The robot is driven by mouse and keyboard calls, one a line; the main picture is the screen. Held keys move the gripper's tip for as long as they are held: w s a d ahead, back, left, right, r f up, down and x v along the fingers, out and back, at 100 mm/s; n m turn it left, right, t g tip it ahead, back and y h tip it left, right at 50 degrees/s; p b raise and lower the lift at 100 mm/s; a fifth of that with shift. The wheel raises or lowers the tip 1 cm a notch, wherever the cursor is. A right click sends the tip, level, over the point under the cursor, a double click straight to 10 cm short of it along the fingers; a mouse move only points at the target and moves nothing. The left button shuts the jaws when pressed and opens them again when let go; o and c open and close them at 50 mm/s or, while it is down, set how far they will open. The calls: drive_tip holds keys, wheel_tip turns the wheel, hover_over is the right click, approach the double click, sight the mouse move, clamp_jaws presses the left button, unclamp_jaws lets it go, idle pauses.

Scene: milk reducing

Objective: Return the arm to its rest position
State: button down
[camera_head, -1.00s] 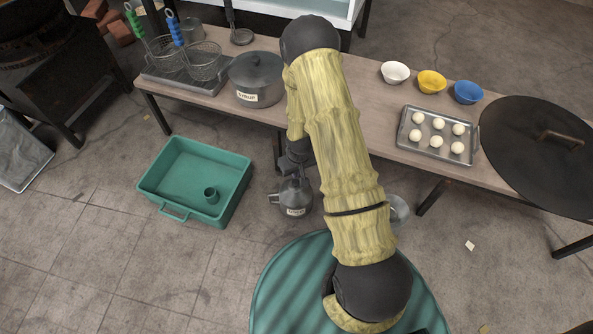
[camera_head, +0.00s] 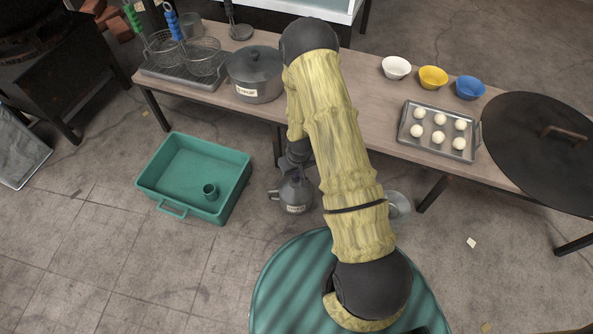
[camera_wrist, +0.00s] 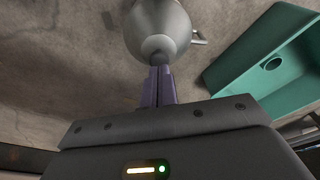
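My gripper (camera_wrist: 158,88) has its purple fingers close together, with their tips at the narrow top of a grey metal jug (camera_wrist: 160,20). The jug seems to be held by its top; the exact grip is hidden. In the head view the labelled jug (camera_head: 295,195) is below my wrist, in front of the table, with its handle to the left. It looks upright. My arm bends down from a high elbow over the table edge, and the gripper (camera_head: 296,170) is partly hidden in this view.
The wooden table (camera_head: 345,85) carries a lidded pot (camera_head: 256,78), fryer baskets (camera_head: 203,60), bowls (camera_head: 433,78) and a tray of dough balls (camera_head: 405,137). A large dark lid (camera_head: 535,185) is at right. A green bin (camera_head: 243,185) stands on the floor at left.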

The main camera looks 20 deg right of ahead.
drive_tip(key=shift+f+b, duration=0.3)
drive_tip(key=shift+f, duration=0.4)
wheel_tip(320, 180, up, 7)
drive_tip(key=p, duration=0.6)
drive_tip(key=shift+p, duration=0.3)
idle(0.6)
drive_tip(key=shift+r, duration=0.1)
idle(0.4)
wheel_tip(320, 180, up, 22)
drive_tip(key=s+p, duration=0.3)
drive_tip(key=p, duration=0.1)
drive_tip(key=s+r+m+p, duration=0.1)
drive_tip(key=s+r+p, duration=0.2)
drive_tip(key=s+r, duration=0.5)
drive_tip(key=s+r+m+p, duration=0.1)
drive_tip(key=s+r+p, duration=0.2)
drive_tip(key=r, duration=0.8)
wheel_tip(320, 180, up, 36)
drive_tip(key=p, duration=3.6)
drive_tip(key=shift+r+t, duration=0.25)
drive_tip(key=shift+t, duration=0.15)
